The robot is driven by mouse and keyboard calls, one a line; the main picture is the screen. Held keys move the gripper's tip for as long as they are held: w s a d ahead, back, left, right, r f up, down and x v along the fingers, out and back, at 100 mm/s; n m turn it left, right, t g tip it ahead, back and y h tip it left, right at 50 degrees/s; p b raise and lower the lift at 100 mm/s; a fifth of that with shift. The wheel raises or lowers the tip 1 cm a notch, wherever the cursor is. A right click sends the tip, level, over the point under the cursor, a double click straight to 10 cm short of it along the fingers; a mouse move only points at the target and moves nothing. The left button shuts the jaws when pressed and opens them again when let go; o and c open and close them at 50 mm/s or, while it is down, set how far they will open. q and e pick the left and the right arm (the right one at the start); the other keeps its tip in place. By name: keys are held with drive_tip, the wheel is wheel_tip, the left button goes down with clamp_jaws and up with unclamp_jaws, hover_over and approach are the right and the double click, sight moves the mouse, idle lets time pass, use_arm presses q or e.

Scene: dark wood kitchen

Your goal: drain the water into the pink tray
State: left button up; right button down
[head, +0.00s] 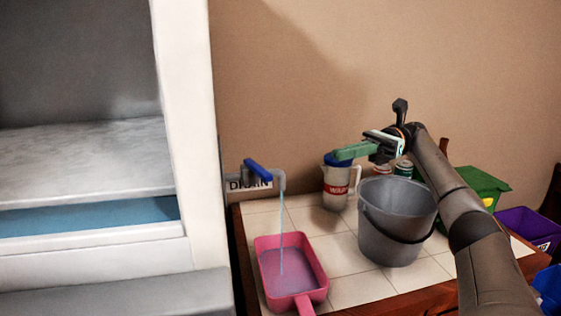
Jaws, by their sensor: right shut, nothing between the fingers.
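The pink tray (311,291) sits on the tiled tabletop, its handle pointing toward the front. A thin stream of water (282,228) falls from the drain spout (278,178) into the tray. Bluish water (284,268) covers the tray's bottom. My right gripper (347,152) is shut and empty, with green fingers pointing left above the jug and bucket, well to the right of the valve. My left gripper is out of view.
A grey bucket (393,233) stands right of the tray. Behind it are a blue-lidded jug (336,188) and small cans. A green bin (480,184) and a purple bin (527,229) are at the right. A white cabinet (185,130) fills the left.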

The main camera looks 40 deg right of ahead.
drive_tip(key=a, duration=0.1)
drive_tip(key=b, duration=0.2)
approach(268, 173)
drive_tip(key=x, duration=0.5)
drive_tip(key=shift+w+d+f, duration=0.1)
drive_tip(key=shift+w+f, duration=0.1)
drive_tip(key=shift+w, duration=0.2)
drive_tip(key=shift+w+a, duration=0.15)
drive_tip(key=shift+a, duration=0.45)
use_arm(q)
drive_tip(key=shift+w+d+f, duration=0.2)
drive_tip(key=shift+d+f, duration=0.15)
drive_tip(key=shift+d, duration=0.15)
use_arm(e)
drive_tip(key=shift+a, duration=0.1)
